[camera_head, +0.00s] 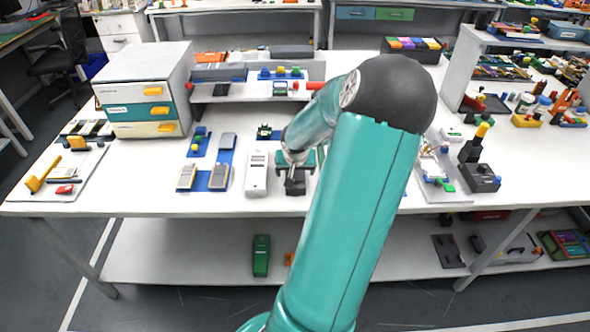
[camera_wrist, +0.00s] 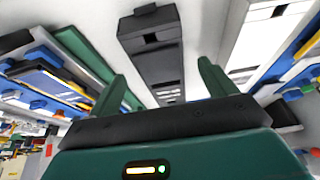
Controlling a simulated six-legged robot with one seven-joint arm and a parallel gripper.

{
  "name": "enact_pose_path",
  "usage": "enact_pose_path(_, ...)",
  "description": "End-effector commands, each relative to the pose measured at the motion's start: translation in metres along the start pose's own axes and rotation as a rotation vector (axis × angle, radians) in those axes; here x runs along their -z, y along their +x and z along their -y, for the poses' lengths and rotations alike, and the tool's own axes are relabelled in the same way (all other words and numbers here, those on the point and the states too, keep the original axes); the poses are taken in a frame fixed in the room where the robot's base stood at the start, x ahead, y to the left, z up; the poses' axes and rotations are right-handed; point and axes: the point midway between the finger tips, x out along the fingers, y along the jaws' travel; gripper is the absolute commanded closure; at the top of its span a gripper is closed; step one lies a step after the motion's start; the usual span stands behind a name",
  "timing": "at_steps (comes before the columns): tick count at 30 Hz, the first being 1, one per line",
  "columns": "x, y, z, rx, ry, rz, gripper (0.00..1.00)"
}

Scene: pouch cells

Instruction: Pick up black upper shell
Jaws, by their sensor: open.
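The black upper shell (camera_wrist: 150,42) is a long dark grey-black piece with a rectangular recess. In the wrist view it lies ahead of and between my gripper's two green fingers, apart from both. My gripper (camera_wrist: 162,72) is open and empty. In the head view my gripper (camera_head: 299,160) is over the white table, just above and behind the dark shell (camera_head: 295,186). My arm and gripper partly hide the shell and the table around it there.
A white device (camera_head: 257,173) stands close on the shell's left. Blue holders with grey pieces (camera_head: 219,176) lie farther left. A low shelf (camera_head: 262,92) is behind. A tray with small parts (camera_head: 436,172) and a black device (camera_head: 480,178) are on the right.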

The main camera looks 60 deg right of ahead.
Motion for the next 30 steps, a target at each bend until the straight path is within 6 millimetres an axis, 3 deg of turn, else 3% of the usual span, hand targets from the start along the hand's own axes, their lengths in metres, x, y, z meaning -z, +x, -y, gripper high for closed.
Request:
enact_pose_path(6,-0.001,0.028,0.001,0.002,-0.002,0.002,0.16)
enact_pose_path(15,0.000,0.032,0.000,0.000,0.000,0.000,0.16)
enact_pose_path(23,0.000,0.032,0.000,0.000,0.000,0.000,0.65)
enact_pose_path(30,0.000,0.031,0.000,0.000,0.000,0.000,0.65)
